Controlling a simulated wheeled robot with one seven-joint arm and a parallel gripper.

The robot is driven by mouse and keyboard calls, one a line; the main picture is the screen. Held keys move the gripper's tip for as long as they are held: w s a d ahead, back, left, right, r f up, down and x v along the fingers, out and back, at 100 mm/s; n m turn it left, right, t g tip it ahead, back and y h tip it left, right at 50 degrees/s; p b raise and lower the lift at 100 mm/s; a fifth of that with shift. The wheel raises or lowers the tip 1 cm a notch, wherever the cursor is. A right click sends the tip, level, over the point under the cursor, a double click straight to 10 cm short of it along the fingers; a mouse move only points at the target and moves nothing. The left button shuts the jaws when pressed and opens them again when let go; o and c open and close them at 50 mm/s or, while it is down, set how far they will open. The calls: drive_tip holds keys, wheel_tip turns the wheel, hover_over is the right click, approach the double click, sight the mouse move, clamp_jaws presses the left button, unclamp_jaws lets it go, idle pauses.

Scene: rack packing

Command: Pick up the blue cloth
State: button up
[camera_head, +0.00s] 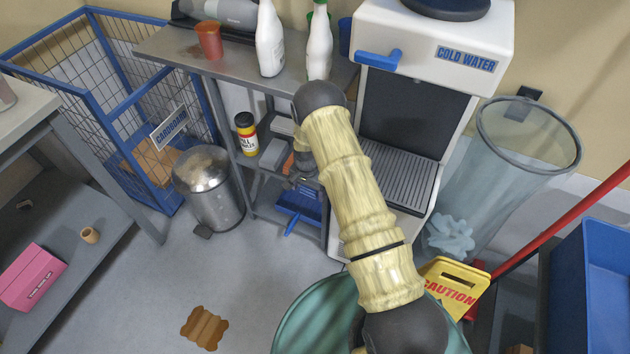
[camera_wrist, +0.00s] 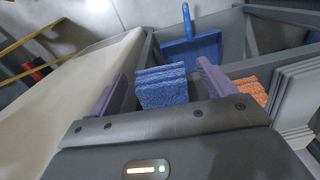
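The blue cloth (camera_wrist: 162,88) looks like a folded, textured stack in the wrist view. It lies between the two purple-grey fingers of my gripper (camera_wrist: 162,72), with a narrow gap showing on each side. The gripper is open. In the head view, my gripper (camera_head: 305,172) is at the shelf unit under the grey counter, mostly hidden by my arm. I cannot make out the blue cloth in the head view.
An orange cloth (camera_wrist: 250,90) lies right of the right finger. A blue dustpan (camera_wrist: 192,48) is beyond. The white water dispenser (camera_head: 425,60) stands right of the shelf unit, with a yellow-labelled bottle (camera_head: 246,134) to the left. A steel bin (camera_head: 210,185) stands on the floor.

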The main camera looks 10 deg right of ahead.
drive_tip(key=c, duration=1)
drive_tip(key=shift+s, duration=0.1)
drive_tip(key=shift+c, duration=0.2)
drive_tip(key=shift+w+a+r, duration=0.2)
drive_tip(key=shift+r, duration=0.25)
wheel_tip(320, 180, up, 6)
drive_tip(key=shift+r+p, duration=0.1)
drive_tip(key=shift+p, duration=0.4)
drive_tip(key=w+a+b, duration=0.1)
drive_tip(key=w+a, duration=1)
drive_tip(key=a, duration=0.4)
drive_tip(key=shift+w+a+b, duration=0.25)
drive_tip(key=shift+a+b, duration=0.15)
